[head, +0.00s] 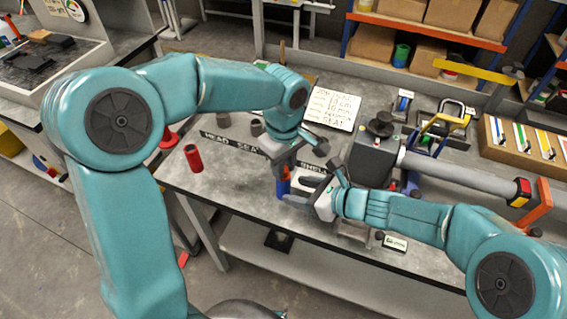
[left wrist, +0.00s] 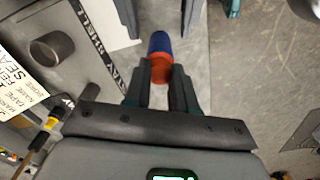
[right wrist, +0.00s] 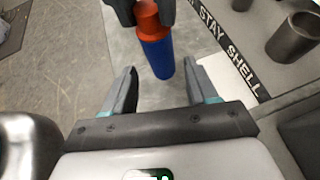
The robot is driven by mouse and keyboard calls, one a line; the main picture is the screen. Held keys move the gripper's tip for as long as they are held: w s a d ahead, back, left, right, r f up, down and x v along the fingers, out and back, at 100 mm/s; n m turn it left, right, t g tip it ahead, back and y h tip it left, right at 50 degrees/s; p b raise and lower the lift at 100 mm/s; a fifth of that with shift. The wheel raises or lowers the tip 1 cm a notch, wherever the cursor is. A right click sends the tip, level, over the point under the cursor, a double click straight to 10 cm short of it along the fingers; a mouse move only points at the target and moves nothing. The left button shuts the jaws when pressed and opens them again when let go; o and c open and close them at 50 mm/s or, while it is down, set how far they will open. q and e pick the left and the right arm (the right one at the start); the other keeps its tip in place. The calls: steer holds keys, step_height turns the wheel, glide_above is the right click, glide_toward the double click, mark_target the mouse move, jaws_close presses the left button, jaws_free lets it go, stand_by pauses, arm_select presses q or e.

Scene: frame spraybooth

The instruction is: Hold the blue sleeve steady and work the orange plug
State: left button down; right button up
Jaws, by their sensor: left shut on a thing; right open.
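The orange plug (left wrist: 161,70) sits at the upper end of the blue sleeve (right wrist: 158,58), in line with it and touching it. My left gripper (left wrist: 160,72) is shut on the orange plug from above; its fingers show at the top of the right wrist view. The blue sleeve also shows in the head view (head: 284,187), upright over the bench's front part. Whether its lower end touches the bench is hidden. My right gripper (right wrist: 155,85) is open, its fingers spread on either side of the blue sleeve with gaps. It also shows in the head view (head: 297,191).
A red cylinder (head: 193,158) stands on the bench (head: 225,190) at left. Grey cups (right wrist: 294,38) stand behind a black lettered strip (right wrist: 228,52). A machine with a grey tube (head: 440,167) lies to the right. A written card (head: 332,107) is at the back.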

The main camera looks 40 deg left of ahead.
mark_target(289, 189)
arm_select(q)
steer(key=shift+s, duration=0.1)
arm_select(e)
steer(key=x, duration=0.3)
steer(key=shift+s+a+f, duration=0.1)
steer(key=shift+a, duration=0.2)
steer(key=shift+a+f, duration=0.3)
steer(key=shift+a, duration=0.2)
steer(key=c, duration=0.6)
arm_select(q)
steer(key=shift+r, duration=0.6)
steer(key=shift+r, duration=0.1)
stand_by(0.3)
steer(key=shift+r, duration=2.1)
